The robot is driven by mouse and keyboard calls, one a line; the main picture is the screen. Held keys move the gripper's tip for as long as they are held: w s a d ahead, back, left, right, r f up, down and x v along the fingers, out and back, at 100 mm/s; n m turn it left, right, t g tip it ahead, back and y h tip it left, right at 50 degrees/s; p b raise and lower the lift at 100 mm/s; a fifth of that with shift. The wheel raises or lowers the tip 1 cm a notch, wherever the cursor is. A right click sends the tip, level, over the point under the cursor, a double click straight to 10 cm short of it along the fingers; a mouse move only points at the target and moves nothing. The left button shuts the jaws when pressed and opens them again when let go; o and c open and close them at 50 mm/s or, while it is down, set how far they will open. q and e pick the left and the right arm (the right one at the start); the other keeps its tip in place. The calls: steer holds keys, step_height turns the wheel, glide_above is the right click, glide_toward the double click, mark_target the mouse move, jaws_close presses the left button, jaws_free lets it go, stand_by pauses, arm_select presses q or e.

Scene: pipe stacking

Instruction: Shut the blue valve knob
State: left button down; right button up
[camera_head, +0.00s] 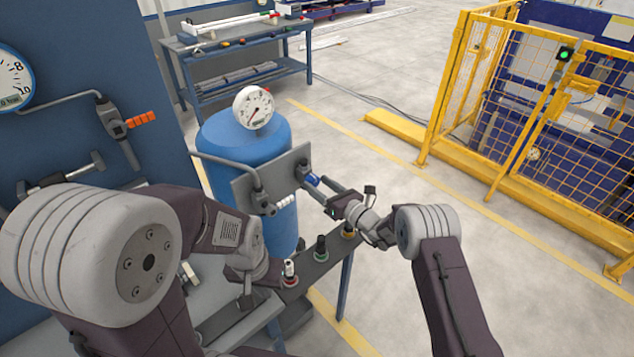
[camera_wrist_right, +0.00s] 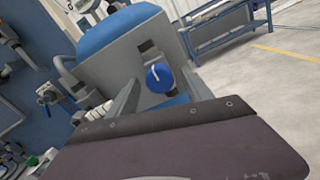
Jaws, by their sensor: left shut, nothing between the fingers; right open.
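The blue valve knob (camera_head: 313,180) is on the right part of a grey plate (camera_head: 243,190) in front of a blue tank. In the right wrist view the knob (camera_wrist_right: 160,78) is round, with a pale line on its face. My right gripper (camera_head: 322,194) is open, its fingers pointing at the knob. In the right wrist view the fingers (camera_wrist_right: 163,88) show on both sides of the knob; contact cannot be told. My left gripper (camera_head: 268,272) is shut and empty, low over the bench, partly hidden by its own arm.
The blue tank (camera_head: 228,135) carries a round gauge (camera_head: 253,107). A valve with a white handle (camera_head: 285,202) is left of the knob. A yellow fence (camera_head: 485,95) stands at right; the floor between is clear.

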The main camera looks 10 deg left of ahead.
steer(key=shift+w+a, duration=0.3)
steer(key=shift+a, duration=0.2)
jaws_close()
